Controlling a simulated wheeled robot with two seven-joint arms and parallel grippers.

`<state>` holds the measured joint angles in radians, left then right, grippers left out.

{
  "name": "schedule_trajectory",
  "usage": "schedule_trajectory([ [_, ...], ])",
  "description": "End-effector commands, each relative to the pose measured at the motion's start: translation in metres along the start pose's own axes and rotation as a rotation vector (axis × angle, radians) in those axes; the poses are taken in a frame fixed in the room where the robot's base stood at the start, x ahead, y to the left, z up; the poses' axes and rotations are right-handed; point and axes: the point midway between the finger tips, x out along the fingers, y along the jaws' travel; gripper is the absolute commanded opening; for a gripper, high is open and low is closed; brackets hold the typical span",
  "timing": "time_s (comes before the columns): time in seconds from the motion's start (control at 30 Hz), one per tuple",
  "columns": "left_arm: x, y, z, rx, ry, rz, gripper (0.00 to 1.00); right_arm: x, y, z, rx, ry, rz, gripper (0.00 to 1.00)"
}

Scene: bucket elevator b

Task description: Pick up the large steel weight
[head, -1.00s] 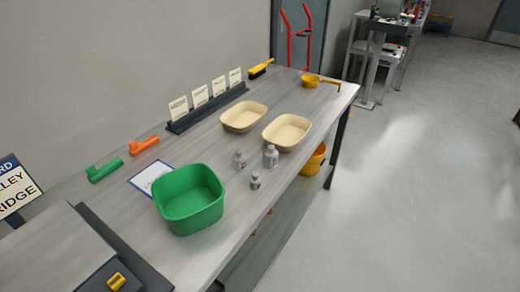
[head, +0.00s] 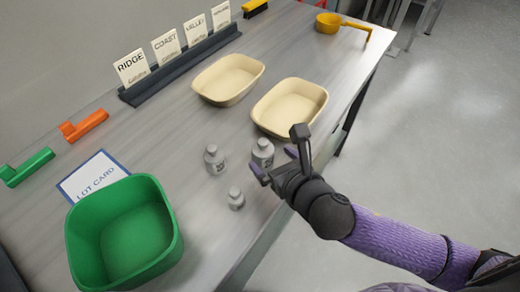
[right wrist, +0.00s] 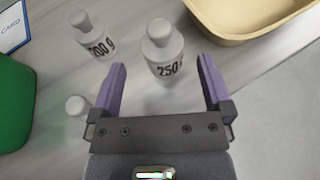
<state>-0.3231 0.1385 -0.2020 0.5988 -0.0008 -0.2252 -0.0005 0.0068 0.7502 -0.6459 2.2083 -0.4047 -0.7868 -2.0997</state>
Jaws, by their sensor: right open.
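Three grey steel weights stand upright on the table. The largest weight (head: 263,152) is at the right of the group; in the right wrist view it (right wrist: 162,50) reads 250 g. A middle-sized weight (head: 215,160) stands to its left and also shows in the right wrist view (right wrist: 97,38). The smallest weight (head: 236,198) is nearer the front edge. My right gripper (head: 279,163) is open and empty beside the large weight. In the right wrist view its purple fingers (right wrist: 163,80) point toward the large weight, which stands just beyond and between them. My left gripper is not in view.
A green tub (head: 168,238) stands at the left front, by a lot card (head: 92,177). Two cream trays (head: 228,80) lie behind the weights, one close to the large weight. A card rack (head: 180,65) lines the wall side. The table's front edge is close to the weights.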

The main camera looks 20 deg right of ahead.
Motion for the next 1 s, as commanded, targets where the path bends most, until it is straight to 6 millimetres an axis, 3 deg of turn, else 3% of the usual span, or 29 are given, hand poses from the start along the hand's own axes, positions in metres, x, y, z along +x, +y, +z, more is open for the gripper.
schedule_trajectory([
  [0.23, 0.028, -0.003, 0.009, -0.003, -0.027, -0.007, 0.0, 0.049, -0.001, -0.008, 0.004, 0.0, 0.0, 1.0],
  [0.53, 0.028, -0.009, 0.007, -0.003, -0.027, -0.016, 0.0, 0.055, -0.001, -0.004, 0.003, 0.001, 0.001, 0.98],
  [1.0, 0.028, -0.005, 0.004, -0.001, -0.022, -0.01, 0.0, 0.055, -0.001, -0.005, 0.004, 0.001, 0.001, 0.0],
])
